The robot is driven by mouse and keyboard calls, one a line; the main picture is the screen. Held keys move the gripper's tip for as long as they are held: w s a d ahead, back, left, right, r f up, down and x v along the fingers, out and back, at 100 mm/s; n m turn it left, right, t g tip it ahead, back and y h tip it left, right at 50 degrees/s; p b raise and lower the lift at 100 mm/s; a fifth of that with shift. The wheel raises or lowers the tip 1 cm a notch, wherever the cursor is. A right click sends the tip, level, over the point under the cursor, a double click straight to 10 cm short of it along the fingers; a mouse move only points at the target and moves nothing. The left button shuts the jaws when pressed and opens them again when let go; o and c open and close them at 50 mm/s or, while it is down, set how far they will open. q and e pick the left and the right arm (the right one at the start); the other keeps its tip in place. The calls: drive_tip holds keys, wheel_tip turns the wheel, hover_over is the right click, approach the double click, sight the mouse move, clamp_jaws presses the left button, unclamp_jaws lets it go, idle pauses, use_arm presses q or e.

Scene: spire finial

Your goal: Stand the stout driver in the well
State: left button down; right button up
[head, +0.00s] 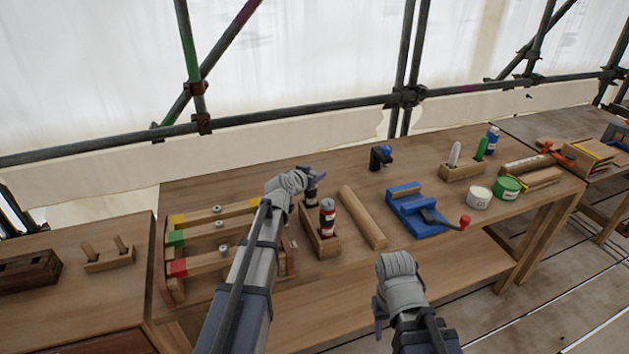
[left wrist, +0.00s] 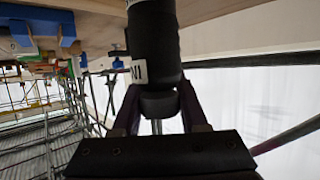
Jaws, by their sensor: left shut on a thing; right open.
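My left gripper (head: 316,176) is shut on a dark driver (head: 311,196), which hangs below the fingers over the back of a narrow wooden holder (head: 325,249). In the left wrist view the driver (left wrist: 153,45) shows a thick black handle with a white lettered band and a grey collar between the purple fingers. I cannot tell whether its lower end is inside the holder; the inside is mostly hidden. A red and grey container with a white label (head: 327,218) stands upright in the holder's front part. My right gripper (head: 380,312) is open and empty before the bench's front edge.
A wooden rack with coloured ends (head: 215,237) lies left of the holder. A wooden roller (head: 362,217) lies right of it, then a blue vise (head: 413,212) with a red-knobbed handle. White (head: 479,197) and green (head: 507,188) tubs stand further right.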

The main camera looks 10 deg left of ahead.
use_arm(q)
drive_tip(key=shift+f, duration=0.15)
drive_tip(key=shift+c, duration=2.2)
unclamp_jaws()
drive_tip(key=p+v, duration=0.4)
drive_tip(key=v, duration=0.8)
drive_tip(key=shift+r+p, duration=0.3)
drive_tip(key=shift+p, duration=0.1)
